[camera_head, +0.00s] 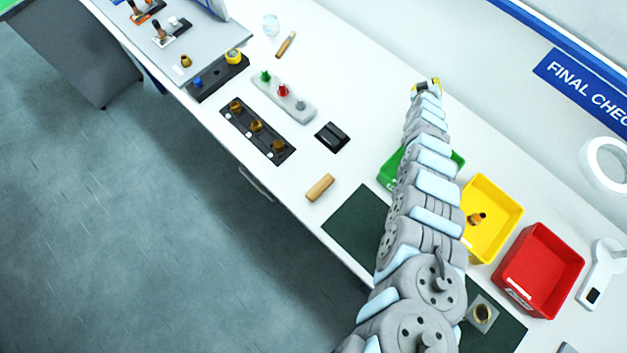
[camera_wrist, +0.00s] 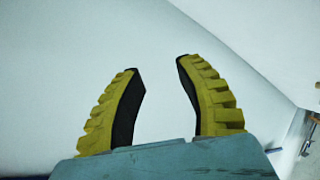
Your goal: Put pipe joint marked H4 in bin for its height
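My gripper (camera_head: 425,87) is at the far end of my outstretched arm, over the back of the white table. In the wrist view my gripper (camera_wrist: 157,66) has its yellow-backed black fingers apart, with only plain white surface between them. Brass pipe joints stand in a black holder (camera_head: 247,137): one at the upper left (camera_head: 236,106), one in the middle (camera_head: 257,126), one at the lower right (camera_head: 278,146). No H4 mark is readable. A green bin (camera_head: 386,181) is partly hidden by my arm. A yellow bin (camera_head: 513,214) holds a brass-and-dark piece (camera_head: 477,218). A red bin (camera_head: 540,268) looks empty.
A grey block with coloured knobs (camera_head: 298,109), a black block (camera_head: 332,137) and a wooden piece (camera_head: 320,187) lie left of my arm. A wall stands behind the table.

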